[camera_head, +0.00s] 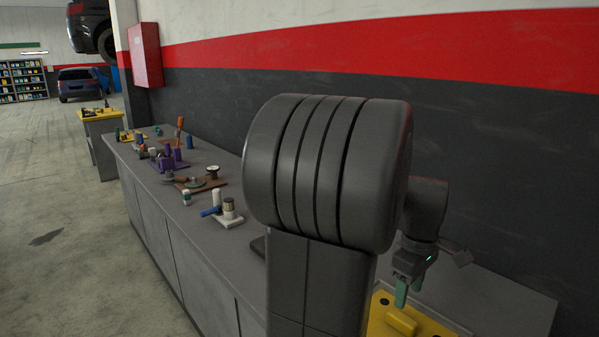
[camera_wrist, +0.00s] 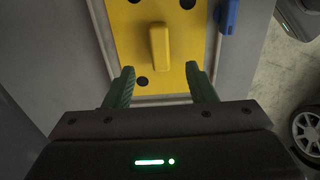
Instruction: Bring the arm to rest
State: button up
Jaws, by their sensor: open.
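My gripper (camera_wrist: 161,85) is open and empty in the wrist view, its two green fingers set wide apart. It is over a yellow board (camera_wrist: 188,62) with dark round holes and a raised yellow block (camera_wrist: 160,47). The block lies ahead of the fingertips, in line with the gap between them. In the head view my gripper (camera_head: 402,293) shows at the lower right, just above the yellow board (camera_head: 437,329). My own arm fills the middle of that view and hides part of the bench.
A blue part (camera_wrist: 228,16) sits right of the board. The grey bench (camera_head: 165,210) runs back along the wall, with a white block with cylinders (camera_head: 229,222), a purple fixture (camera_head: 170,161) and several small parts. A red cabinet (camera_head: 146,55) hangs on the wall. The floor (camera_head: 60,220) at left is clear.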

aim_at(403, 317)
notch_tip(403, 317, down, 8)
jog(key=shift+f, duration=0.25)
jog(key=shift+r, duration=0.2)
dwell(0.3)
